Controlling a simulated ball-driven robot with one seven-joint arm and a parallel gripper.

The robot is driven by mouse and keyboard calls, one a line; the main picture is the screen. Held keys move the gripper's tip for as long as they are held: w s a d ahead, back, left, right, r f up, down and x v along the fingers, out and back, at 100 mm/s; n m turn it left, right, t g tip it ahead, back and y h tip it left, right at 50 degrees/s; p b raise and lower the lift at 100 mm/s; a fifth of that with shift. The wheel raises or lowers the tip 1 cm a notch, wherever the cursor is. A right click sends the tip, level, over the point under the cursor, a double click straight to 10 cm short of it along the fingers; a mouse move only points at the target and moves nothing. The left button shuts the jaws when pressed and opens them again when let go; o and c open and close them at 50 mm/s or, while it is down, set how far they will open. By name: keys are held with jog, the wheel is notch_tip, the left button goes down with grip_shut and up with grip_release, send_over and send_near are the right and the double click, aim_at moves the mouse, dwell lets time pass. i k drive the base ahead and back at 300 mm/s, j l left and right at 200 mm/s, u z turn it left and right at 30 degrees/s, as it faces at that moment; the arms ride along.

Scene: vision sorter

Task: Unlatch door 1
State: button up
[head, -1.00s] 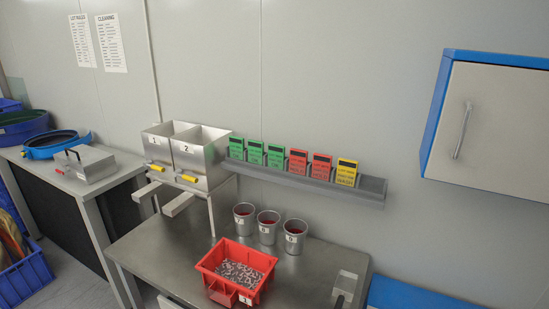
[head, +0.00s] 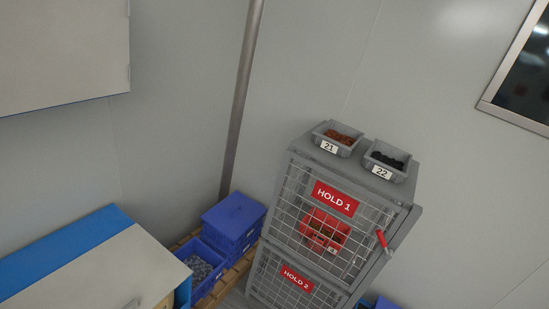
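A grey cage cabinet stands right of centre in the head view. Its upper mesh door (head: 296,217) carries a red HOLD 1 sign (head: 335,198) and looks closed. A red-gripped latch handle (head: 382,241) sits at this door's right edge, tilted. Behind the mesh is a red bin (head: 324,231). Below is a second mesh door with a HOLD 2 sign (head: 297,279), cut off by the bottom edge. My gripper is not in view.
Two small grey bins, 21 (head: 338,138) and 22 (head: 387,161), stand on the cabinet top. Blue crates (head: 233,222) sit on a wooden pallet to its left. A blue-edged bench (head: 95,270) is at lower left, a wall cabinet (head: 60,50) at upper left. The floor right of the cabinet looks partly clear.

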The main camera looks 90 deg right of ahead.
aim_at(389, 254)
jog(key=z, duration=3.15)
